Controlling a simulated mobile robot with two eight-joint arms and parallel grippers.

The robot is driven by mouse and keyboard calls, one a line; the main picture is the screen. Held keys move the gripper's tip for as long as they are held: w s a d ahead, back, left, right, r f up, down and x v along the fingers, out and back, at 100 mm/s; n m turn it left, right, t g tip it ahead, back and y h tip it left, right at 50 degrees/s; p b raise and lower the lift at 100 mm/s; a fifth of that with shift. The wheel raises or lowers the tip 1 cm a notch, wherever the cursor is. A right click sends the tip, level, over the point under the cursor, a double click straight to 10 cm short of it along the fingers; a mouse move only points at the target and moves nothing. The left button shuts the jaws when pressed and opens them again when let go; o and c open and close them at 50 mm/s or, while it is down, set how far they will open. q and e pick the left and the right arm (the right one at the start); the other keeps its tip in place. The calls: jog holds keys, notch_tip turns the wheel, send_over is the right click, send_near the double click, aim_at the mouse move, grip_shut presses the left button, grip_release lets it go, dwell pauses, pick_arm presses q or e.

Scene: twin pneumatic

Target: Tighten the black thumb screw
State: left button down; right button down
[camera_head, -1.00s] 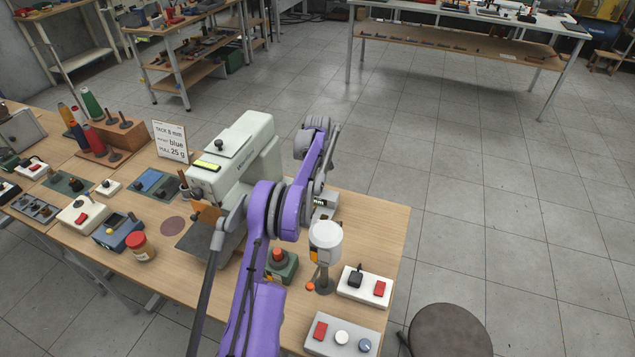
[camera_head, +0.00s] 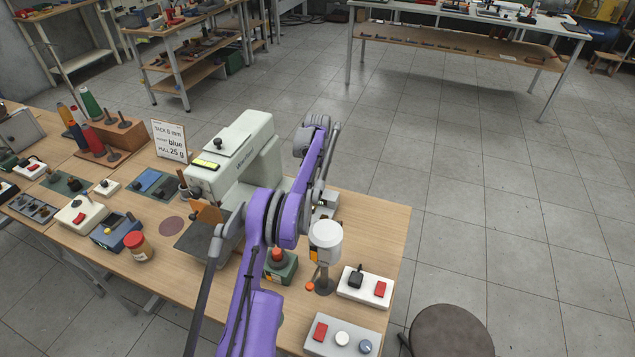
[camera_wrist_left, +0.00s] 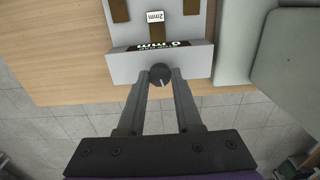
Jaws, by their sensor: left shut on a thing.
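The black thumb screw (camera_wrist_left: 159,73) is a small round dark knob with a pale line across it, on the edge of a light grey box (camera_wrist_left: 125,66) in the left wrist view. My left gripper (camera_wrist_left: 160,76) has its two fingertips on either side of the knob, shut on it. In the head view, my purple left arm hides the gripper and the screw; only part of the grey box (camera_head: 329,199) shows beside the arm. My right gripper is not in view.
A white sewing machine (camera_head: 238,158) stands left of the arm. A white cylinder on a stand (camera_head: 325,240), a green box with a red button (camera_head: 281,266) and white switch boxes (camera_head: 364,287) crowd the near right. The table edge is close by.

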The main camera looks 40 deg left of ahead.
aim_at(317, 185)
pick_arm(q)
jog(key=shift+m, duration=1.5)
jog(key=c, duration=0.6)
grip_release()
notch_tip(317, 185, up, 11)
jog(key=shift+f+p, duration=0.1)
jog(key=shift+p, duration=0.2)
